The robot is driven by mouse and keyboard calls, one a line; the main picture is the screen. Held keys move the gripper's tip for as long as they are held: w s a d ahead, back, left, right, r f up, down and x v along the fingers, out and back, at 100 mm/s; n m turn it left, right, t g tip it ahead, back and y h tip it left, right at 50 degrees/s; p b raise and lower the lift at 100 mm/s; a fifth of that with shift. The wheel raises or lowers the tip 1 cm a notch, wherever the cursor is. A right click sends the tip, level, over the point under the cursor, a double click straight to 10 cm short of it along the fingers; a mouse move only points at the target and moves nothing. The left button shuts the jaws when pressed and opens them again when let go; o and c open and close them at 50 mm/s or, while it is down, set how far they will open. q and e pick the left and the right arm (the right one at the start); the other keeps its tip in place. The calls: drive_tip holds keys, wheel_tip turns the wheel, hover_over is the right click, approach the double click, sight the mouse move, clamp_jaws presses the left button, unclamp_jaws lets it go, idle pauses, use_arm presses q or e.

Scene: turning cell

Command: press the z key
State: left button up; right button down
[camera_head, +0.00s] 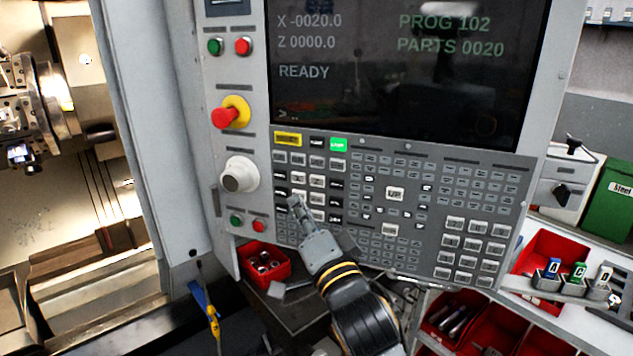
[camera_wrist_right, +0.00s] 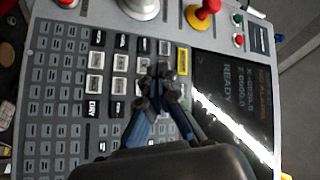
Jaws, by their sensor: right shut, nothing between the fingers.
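The control panel's keypad (camera_head: 395,200) fills the lower part of the panel in the head view and also shows in the wrist view (camera_wrist_right: 60,95). My right gripper (camera_head: 296,203) is shut and empty, its fingertips over the white and black keys at the keypad's left. In the wrist view the gripper (camera_wrist_right: 160,75) points at this same key group. A white key (camera_head: 298,178) marked X seems to show just above the tips. The z key's label is too small to read, and the gripper may cover it. Contact with a key cannot be told. My left gripper is not in view.
The screen (camera_head: 400,75) reads X -0020.0, Z 0000.0, READY. A red emergency button (camera_head: 226,117) and a grey knob (camera_head: 238,175) stick out left of the keypad. A red bin (camera_head: 265,264) sits below. The lathe chuck (camera_head: 25,110) is at far left.

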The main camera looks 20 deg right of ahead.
sight(306, 175)
drive_tip(key=shift+w+d, duration=1)
drive_tip(key=shift+w, duration=0.2)
drive_tip(key=shift+w+d, duration=0.95)
drive_tip(key=shift+w, duration=0.2)
drive_tip(key=shift+w+d, duration=0.1)
drive_tip(key=shift+w+d, duration=0.2)
drive_tip(key=shift+w+d+p, duration=0.2)
drive_tip(key=shift+w+p, duration=0.05)
drive_tip(key=shift+p, duration=0.05)
idle(0.5)
drive_tip(key=shift+s+a, duration=0.45)
drive_tip(key=shift+s, duration=0.15)
